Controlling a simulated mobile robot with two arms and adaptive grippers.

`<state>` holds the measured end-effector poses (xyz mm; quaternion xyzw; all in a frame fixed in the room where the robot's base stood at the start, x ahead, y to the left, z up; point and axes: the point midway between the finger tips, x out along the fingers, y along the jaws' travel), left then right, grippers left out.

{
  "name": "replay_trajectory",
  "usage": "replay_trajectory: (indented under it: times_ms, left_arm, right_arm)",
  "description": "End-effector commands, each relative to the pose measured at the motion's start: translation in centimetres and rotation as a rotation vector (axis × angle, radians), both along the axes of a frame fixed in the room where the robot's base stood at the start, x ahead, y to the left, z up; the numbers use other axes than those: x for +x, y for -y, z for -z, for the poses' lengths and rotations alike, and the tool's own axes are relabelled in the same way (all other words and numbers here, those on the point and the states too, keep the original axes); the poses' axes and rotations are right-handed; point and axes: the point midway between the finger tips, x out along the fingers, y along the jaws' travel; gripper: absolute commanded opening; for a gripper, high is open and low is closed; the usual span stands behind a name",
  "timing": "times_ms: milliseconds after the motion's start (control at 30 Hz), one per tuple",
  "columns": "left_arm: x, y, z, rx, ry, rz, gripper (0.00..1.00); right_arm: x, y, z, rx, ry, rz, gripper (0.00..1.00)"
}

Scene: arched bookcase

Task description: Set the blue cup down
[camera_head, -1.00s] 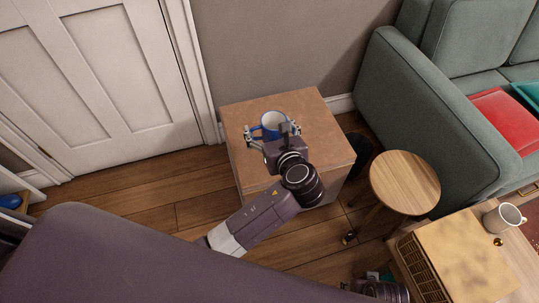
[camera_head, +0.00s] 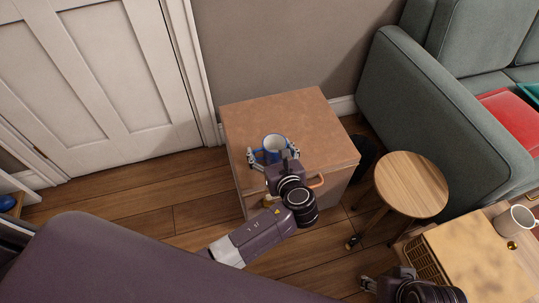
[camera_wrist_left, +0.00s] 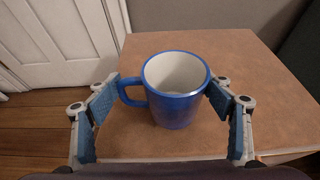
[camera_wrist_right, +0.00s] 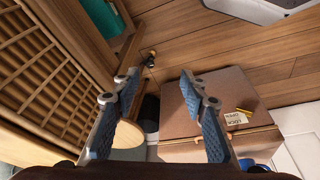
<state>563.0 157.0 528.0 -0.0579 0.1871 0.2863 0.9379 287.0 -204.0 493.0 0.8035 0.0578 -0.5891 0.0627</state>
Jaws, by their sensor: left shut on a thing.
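The blue cup (camera_head: 274,144) with a white inside is upright over the top of a brown cabinet (camera_head: 280,108). My left gripper (camera_head: 273,156) is shut on it. In the left wrist view the cup (camera_wrist_left: 175,95) sits between the fingers, the left finger at the handle and the right finger against the far side of the body. I cannot tell whether the cup's base touches the cabinet top. My right gripper (camera_wrist_right: 160,105) is open with nothing between its fingers; its arm shows at the lower right of the head view.
A round wooden stool (camera_head: 411,184) and a grey-green sofa (camera_head: 430,110) stand right of the cabinet. A low wooden table (camera_head: 475,262) with a white mug (camera_head: 515,220) is at the lower right. A white door (camera_head: 90,80) is at the left. The cabinet's back half is bare.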

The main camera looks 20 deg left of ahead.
Motion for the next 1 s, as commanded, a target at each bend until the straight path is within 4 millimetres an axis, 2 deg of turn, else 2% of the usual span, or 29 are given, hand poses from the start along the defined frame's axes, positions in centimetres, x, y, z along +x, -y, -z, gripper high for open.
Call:
replay_trajectory:
  times_ms: [33, 133, 533, 567, 700, 1000]
  left_arm:
    - [0.0, 0.0, 1.4, 0.003, -0.002, 0.001, 0.42]
    - [0.0, 0.0, 2.3, 0.002, -0.001, 0.0, 0.42]
    - [0.0, 0.0, 2.6, 0.001, -0.001, 0.0, 0.42]
    - [0.0, 0.0, 2.7, 0.0, -0.002, -0.001, 0.76]
    - [0.0, 0.0, 2.7, 0.0, -0.002, -0.001, 0.91]
    - [0.0, 0.0, 2.6, 0.0, -0.002, -0.001, 0.91]
  right_arm:
    - [-0.2, 0.0, 0.1, 0.0, 0.003, 0.0, 0.4]
    - [-0.4, 0.1, -0.6, 0.001, 0.007, 0.001, 0.4]
    - [-0.5, 0.1, -0.9, -0.001, 0.006, 0.001, 0.4]
    - [-0.5, 0.1, -0.9, -0.001, 0.006, 0.001, 0.4]
    - [-0.5, 0.1, -0.9, -0.001, 0.006, 0.001, 0.4]
    - [-0.5, 0.1, -0.8, -0.001, 0.006, 0.001, 0.4]
